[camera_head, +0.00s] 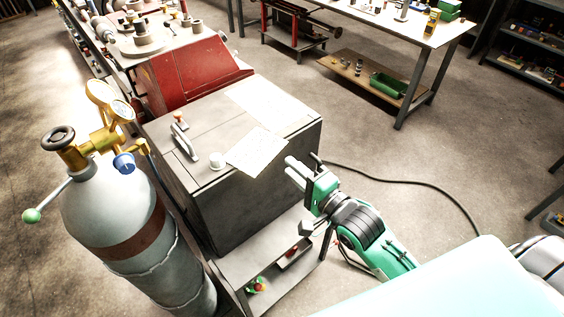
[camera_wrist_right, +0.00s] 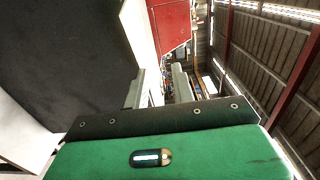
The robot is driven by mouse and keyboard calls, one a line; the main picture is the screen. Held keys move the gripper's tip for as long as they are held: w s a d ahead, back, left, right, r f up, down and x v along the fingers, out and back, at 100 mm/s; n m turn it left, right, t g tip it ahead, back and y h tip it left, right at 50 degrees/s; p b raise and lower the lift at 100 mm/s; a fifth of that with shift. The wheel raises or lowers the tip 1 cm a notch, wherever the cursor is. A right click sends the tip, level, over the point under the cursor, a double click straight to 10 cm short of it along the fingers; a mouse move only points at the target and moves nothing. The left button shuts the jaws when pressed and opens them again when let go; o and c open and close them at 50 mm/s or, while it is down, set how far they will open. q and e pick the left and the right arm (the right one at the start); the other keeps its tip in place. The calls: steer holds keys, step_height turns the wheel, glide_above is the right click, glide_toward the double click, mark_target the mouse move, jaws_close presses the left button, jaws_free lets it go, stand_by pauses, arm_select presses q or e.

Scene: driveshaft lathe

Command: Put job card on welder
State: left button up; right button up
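The job card (camera_head: 257,151) is a white sheet with faint print. It lies at the front edge of the grey welder's top (camera_head: 220,120), with its near corner reaching past the edge. My right gripper (camera_head: 290,166) is just right of the card, beside the welder, its fingers pointing toward it. The fingers are apart, and a small gap shows between them and the card. In the right wrist view the open fingers (camera_wrist_right: 158,88) show beside the welder's dark side (camera_wrist_right: 60,60), and a white surface, likely the card, shows near them. My left gripper is out of view.
A gas cylinder (camera_head: 120,225) stands at left. A cable (camera_head: 430,184) crosses the floor.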

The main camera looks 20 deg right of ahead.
steer(key=v, duration=0.3)
